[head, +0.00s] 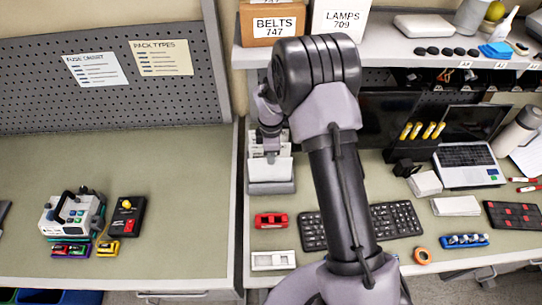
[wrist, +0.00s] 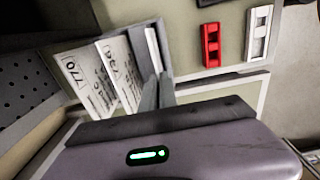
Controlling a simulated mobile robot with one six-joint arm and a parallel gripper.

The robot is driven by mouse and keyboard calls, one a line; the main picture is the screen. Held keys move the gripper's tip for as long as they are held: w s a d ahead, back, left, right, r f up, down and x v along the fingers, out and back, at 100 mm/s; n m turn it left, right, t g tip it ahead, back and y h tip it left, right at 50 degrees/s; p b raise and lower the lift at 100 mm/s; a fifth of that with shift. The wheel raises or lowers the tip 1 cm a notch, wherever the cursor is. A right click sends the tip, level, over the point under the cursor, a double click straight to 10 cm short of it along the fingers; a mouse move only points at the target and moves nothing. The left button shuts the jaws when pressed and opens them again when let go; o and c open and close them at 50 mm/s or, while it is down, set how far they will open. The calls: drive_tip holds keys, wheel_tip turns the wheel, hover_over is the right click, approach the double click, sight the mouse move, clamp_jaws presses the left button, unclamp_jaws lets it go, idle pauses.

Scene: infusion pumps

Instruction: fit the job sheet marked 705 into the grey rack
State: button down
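The grey rack (head: 270,187) stands at the left end of the right-hand desk, with white sheets upright in it. In the wrist view, one sheet (wrist: 78,80) reads 770, and another sheet (wrist: 112,68) beside it has a number I cannot read surely. My gripper (head: 269,150) is right over the rack. In the wrist view my gripper's fingers (wrist: 158,92) are close together on a white sheet (wrist: 153,48) seen nearly edge-on, beside the others. Its number is hidden, so I cannot confirm 705. I cannot tell how deep it sits in the rack.
A red holder (head: 271,220) and a white holder (head: 273,260) lie in front of the rack. A keyboard (head: 397,220) lies to the right, partly behind my arm. A shelf (head: 390,55) overhangs the back. A panel edge (head: 237,200) stands close on the left.

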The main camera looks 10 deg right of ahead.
drive_tip(key=shift+f, duration=0.2)
drive_tip(key=c, duration=1.6)
unclamp_jaws()
wheel_tip(320, 180, up, 18)
drive_tip(key=shift+f+p, duration=0.25)
drive_tip(key=shift+p, duration=0.45)
drive_tip(key=shift+f, duration=0.1)
